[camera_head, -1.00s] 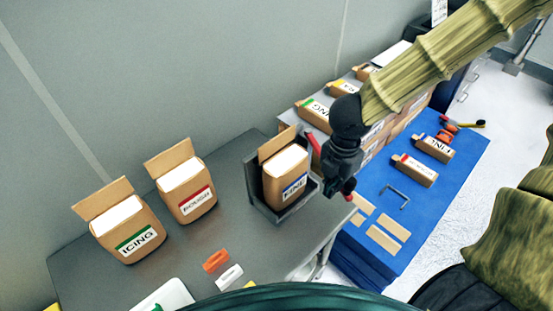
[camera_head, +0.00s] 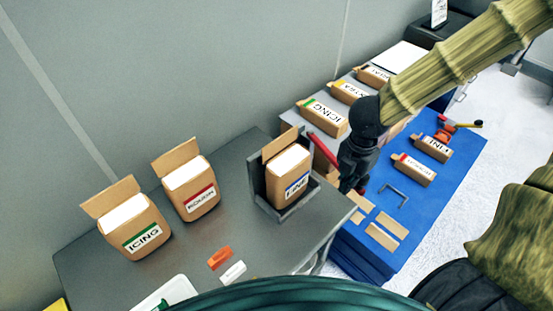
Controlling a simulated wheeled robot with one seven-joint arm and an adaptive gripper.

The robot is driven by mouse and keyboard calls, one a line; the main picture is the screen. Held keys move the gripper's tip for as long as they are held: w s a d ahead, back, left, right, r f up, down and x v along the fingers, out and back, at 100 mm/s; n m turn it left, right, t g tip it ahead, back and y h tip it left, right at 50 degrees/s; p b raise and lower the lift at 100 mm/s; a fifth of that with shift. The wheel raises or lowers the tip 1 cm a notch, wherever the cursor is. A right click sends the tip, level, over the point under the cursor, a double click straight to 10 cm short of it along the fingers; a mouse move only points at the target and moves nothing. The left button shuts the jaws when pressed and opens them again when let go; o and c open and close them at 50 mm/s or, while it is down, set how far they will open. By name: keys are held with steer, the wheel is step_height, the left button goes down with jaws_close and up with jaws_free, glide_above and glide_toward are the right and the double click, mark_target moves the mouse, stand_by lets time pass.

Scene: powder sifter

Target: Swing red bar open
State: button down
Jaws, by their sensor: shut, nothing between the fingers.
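The red bar (camera_head: 322,150) is attached at the back right of the dark grey holder (camera_head: 299,204) and points out to the right, toward my gripper. In this holder stands an open brown box labelled FINE (camera_head: 290,174) with a white top. My gripper (camera_head: 352,189) is shut and empty, pointing down to the right of the holder, near the bar's outer end. I cannot tell whether it touches the bar. My wrist hides what lies directly behind it.
Open boxes labelled ICING (camera_head: 135,228) and ROUGH (camera_head: 192,187) stand on the grey table (camera_head: 110,268) at left. An orange piece (camera_head: 219,258) and a white piece (camera_head: 232,273) lie in front. A blue table (camera_head: 365,245) with small boxes is at right.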

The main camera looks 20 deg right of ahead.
mark_target(357, 188)
steer(key=shift+d+r, duration=0.15)
steer(key=shift+s+d+p, duration=0.1)
steer(key=shift+d+p, duration=0.85)
steer(key=shift+d, duration=0.65)
